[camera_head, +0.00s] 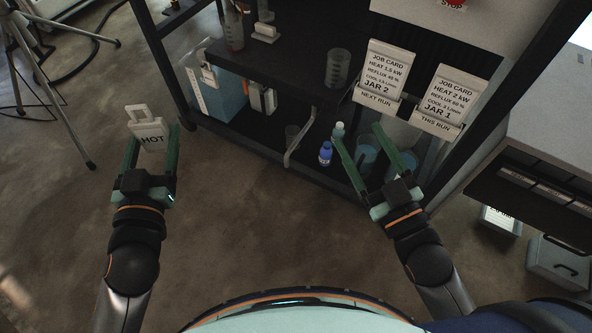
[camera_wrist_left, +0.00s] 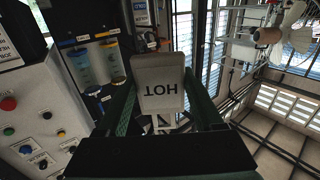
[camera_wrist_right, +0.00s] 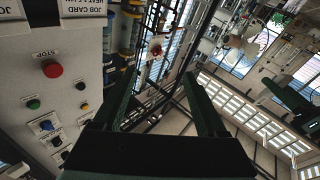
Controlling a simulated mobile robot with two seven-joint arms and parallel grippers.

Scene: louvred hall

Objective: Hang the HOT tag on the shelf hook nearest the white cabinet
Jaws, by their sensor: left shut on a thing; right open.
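The HOT tag (camera_head: 151,133) is a pale tag with a square loop handle on top and black letters. My left gripper (camera_head: 153,146) is shut on it and holds it in the open, left of the dark shelf (camera_head: 275,75). In the left wrist view the tag (camera_wrist_left: 158,75) sits between the fingers, its lettering upside down. My right gripper (camera_head: 376,150) is open and empty in front of the shelf's right part, below the job cards. A pale hanging piece (camera_head: 205,70) is at the shelf's left end. I cannot clearly make out the hooks.
Two job cards, JAR 2 (camera_head: 385,72) and JAR 1 (camera_head: 444,100), stand at the shelf's right. A blue bottle (camera_head: 325,154) and glass jars are on the lower shelf. A grey-topped bench (camera_head: 550,120) is at right, a tripod (camera_head: 50,85) at left. The floor in front is clear.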

